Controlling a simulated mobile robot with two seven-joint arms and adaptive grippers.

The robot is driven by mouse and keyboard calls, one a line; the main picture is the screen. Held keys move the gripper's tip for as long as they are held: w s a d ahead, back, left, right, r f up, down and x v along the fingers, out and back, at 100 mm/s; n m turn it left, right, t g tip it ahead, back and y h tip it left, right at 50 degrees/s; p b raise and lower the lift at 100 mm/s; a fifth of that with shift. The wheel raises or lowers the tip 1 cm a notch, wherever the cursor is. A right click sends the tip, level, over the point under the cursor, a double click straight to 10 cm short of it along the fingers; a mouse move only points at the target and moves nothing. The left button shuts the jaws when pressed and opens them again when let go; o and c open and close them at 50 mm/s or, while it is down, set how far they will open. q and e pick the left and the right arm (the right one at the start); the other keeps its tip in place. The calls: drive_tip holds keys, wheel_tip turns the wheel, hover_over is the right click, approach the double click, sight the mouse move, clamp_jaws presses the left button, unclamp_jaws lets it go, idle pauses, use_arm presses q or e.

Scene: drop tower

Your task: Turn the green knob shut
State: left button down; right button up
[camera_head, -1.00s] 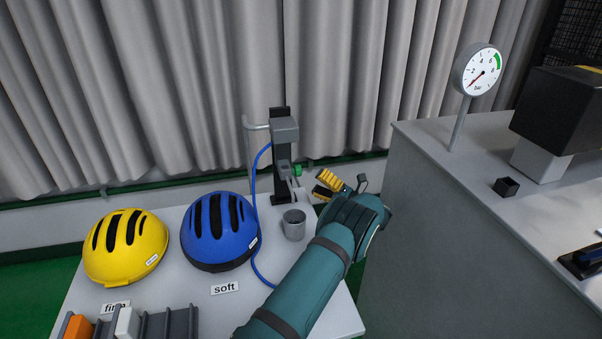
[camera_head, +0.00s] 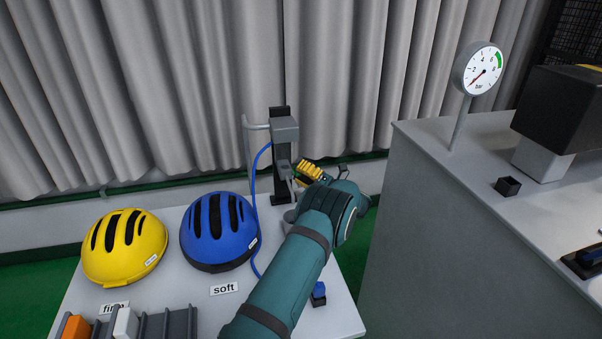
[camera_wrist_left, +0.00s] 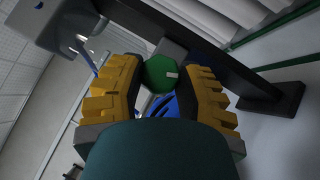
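The green knob (camera_wrist_left: 160,73) shows in the left wrist view, round with a pale mark on its face, between the two yellow fingers of my left gripper (camera_wrist_left: 164,70). The fingers are spread on either side of the knob; I cannot tell whether they touch it. In the head view the left gripper (camera_head: 302,172) is at the dark upright stand (camera_head: 280,160) with a grey head, and it hides the knob. My right gripper is not in view.
A blue helmet (camera_head: 215,228) and a yellow helmet (camera_head: 125,245) sit on the white table left of my arm. A blue hose (camera_head: 254,205) runs down beside the stand. A dial gauge (camera_head: 478,70) stands on the grey counter (camera_head: 430,150) at right.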

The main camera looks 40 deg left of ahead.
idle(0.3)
use_arm(q)
drive_tip(key=shift+f+n+y+b, duration=0.2)
drive_tip(key=shift+n+y+b, duration=0.3)
drive_tip(key=shift+n+b, duration=0.35)
drive_tip(key=shift+n+g, duration=0.35)
drive_tip(key=shift+g, duration=0.35)
drive_tip(key=n+g+y, duration=0.1)
drive_tip(key=n, duration=0.1)
drive_tip(key=n+g, duration=0.2)
drive_tip(key=shift+w+a+r+n+y, duration=0.1)
drive_tip(key=shift+a+r+n+y, duration=0.1)
drive_tip(key=shift+n+y, duration=0.2)
drive_tip(key=c, duration=0.5)
unclamp_jaws()
drive_tip(key=shift+g, duration=0.3)
drive_tip(key=shift+c, duration=0.2)
drive_tip(key=shift+f, duration=0.1)
